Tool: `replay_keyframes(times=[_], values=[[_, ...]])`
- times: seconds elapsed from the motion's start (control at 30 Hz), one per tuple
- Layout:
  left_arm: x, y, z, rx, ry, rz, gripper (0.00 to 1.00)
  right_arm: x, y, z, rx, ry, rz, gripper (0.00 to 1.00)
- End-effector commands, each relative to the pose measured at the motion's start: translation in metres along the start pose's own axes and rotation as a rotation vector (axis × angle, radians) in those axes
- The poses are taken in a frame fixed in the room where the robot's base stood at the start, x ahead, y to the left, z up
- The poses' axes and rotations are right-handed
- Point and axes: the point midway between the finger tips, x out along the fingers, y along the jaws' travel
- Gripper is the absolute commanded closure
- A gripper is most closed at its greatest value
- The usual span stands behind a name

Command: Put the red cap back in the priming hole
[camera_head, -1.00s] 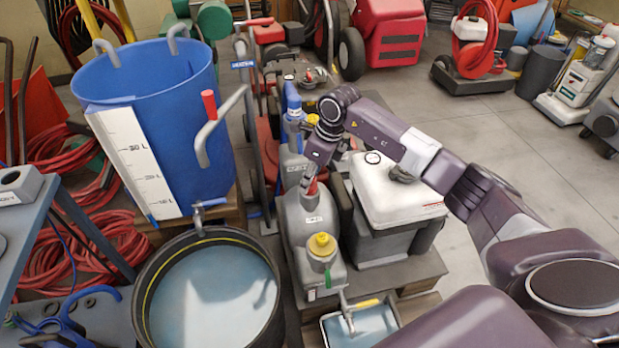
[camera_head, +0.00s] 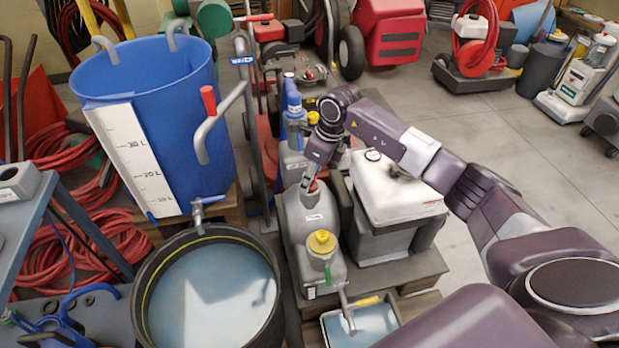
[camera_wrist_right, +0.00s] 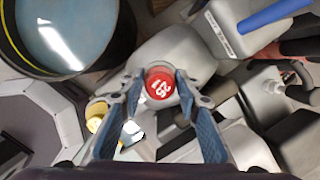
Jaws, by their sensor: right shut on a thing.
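The red cap (camera_head: 314,187) is small and round, with white marks on its top in the right wrist view (camera_wrist_right: 160,88). My right gripper (camera_head: 311,182) points down at the top of the grey pump body (camera_head: 310,224), with its fingers on either side of the cap. In the right wrist view the gripper (camera_wrist_right: 162,82) is shut on the cap. A grey ring shows around the cap's far side. The priming hole itself is hidden, and I cannot tell whether the cap touches its rim. My left gripper is not in view.
A yellow cap (camera_head: 322,242) sits on the pump's near end. A black tub of water (camera_head: 141,318) stands to the left, with a blue barrel (camera_head: 190,130) behind it. A white-topped grey unit (camera_head: 396,196) stands close on the right. Open floor (camera_head: 550,180) lies farther right.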

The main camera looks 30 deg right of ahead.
Motion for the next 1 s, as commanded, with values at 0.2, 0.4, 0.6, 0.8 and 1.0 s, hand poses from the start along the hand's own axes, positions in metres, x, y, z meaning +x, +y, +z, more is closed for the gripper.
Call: replay_keyframes(times=[0.2, 0.4, 0.6, 0.8, 1.0], values=[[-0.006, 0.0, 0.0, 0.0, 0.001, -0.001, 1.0, 0.001, 0.0, -0.001, 0.0, 0.0, 0.0, 0.62], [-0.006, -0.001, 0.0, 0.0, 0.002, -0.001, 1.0, 0.001, 0.0, -0.001, 0.0, 0.0, 0.0, 0.49], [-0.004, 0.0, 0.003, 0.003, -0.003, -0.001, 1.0, 0.001, 0.0, -0.001, 0.0, 0.0, 0.0, 0.49], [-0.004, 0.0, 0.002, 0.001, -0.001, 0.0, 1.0, -0.021, -0.002, 0.0, 0.0, -0.002, -0.004, 0.49], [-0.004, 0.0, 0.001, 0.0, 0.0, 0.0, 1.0, -0.064, -0.002, 0.0, -0.001, -0.003, -0.005, 0.49]])
